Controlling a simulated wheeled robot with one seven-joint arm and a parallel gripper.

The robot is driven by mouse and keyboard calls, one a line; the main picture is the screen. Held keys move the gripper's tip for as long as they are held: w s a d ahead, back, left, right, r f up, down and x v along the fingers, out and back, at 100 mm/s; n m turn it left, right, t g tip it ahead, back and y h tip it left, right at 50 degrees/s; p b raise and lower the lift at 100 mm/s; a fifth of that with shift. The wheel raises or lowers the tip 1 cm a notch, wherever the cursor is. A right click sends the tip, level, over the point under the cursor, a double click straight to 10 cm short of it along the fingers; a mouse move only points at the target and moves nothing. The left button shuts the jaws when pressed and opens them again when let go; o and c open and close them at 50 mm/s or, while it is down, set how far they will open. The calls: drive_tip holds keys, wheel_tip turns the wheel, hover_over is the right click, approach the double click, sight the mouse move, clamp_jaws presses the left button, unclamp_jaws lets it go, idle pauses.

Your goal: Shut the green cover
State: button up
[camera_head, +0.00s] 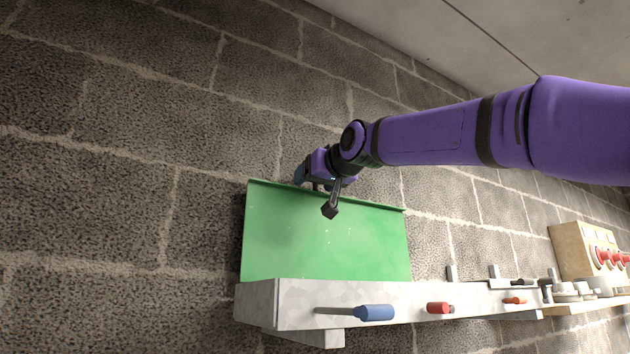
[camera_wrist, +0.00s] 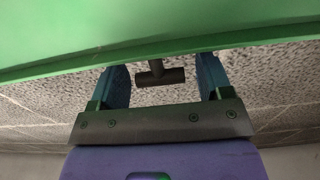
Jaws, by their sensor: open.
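The green cover (camera_head: 325,238) stands raised, leaning near the block wall, above a grey metal box (camera_head: 262,303) in the head view. Its green panel also fills the top of the wrist view (camera_wrist: 120,28), with its edge crossing above the jaws. My gripper (camera_wrist: 158,75) is open, its two blue fingers apart below that edge. A dark T-shaped piece (camera_wrist: 160,74) shows between the fingers. In the head view my gripper (camera_head: 305,177) is at the cover's upper edge, partly hidden by my wrist. I cannot tell whether the fingers touch the cover.
A blue-handled tool (camera_head: 374,313), a red-handled one (camera_head: 439,308) and an orange one (camera_head: 515,301) are on the front of the box and ledge. The block wall is close behind the cover.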

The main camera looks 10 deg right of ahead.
drive_tip(key=shift+w+a, duration=0.1)
drive_tip(key=shift+w, duration=0.1)
drive_tip(key=c, duration=1.3)
drive_tip(key=shift+s, duration=0.1)
